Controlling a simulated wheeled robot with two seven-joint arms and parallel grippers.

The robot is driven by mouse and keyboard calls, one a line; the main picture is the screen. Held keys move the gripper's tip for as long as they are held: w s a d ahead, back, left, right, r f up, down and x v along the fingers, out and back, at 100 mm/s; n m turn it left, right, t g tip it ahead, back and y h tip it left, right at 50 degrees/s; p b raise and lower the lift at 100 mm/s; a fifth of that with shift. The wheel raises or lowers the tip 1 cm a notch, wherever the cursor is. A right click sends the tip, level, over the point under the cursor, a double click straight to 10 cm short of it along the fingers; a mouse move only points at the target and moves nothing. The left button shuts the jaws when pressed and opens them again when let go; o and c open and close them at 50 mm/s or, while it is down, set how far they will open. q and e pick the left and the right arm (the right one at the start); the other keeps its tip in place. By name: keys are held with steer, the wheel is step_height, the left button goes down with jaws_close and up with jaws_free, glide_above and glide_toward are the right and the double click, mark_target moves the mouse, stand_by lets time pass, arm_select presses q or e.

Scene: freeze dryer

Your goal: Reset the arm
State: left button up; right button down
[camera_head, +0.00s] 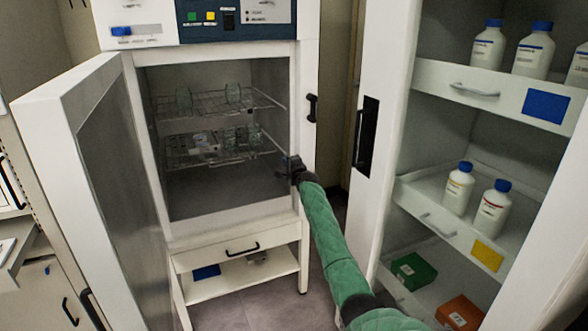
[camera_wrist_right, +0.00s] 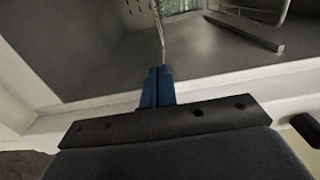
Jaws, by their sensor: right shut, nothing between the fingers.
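My right arm in a green sleeve (camera_head: 325,240) reaches up from the bottom of the head view. My right gripper (camera_head: 288,163) is at the right side of the open freeze dryer chamber (camera_head: 215,188), near its front opening and below the wire shelves. In the right wrist view the two blue fingertips (camera_wrist_right: 157,85) are together, with nothing held between them. They point into the chamber over its front edge. My left gripper is not in view.
The freeze dryer door (camera_head: 110,150) stands open to the left. Two wire shelves (camera_head: 205,105) hold small glassware. A black door latch (camera_head: 312,107) sits on the right frame. On the right, an open cabinet (camera_head: 390,60) holds white bottles with blue caps and small boxes.

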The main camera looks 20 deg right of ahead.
steer(key=s, duration=0.6)
steer(key=shift+s+d+r, duration=0.2)
steer(key=shift+s+r, duration=0.05)
steer(key=shift+s, duration=0.05)
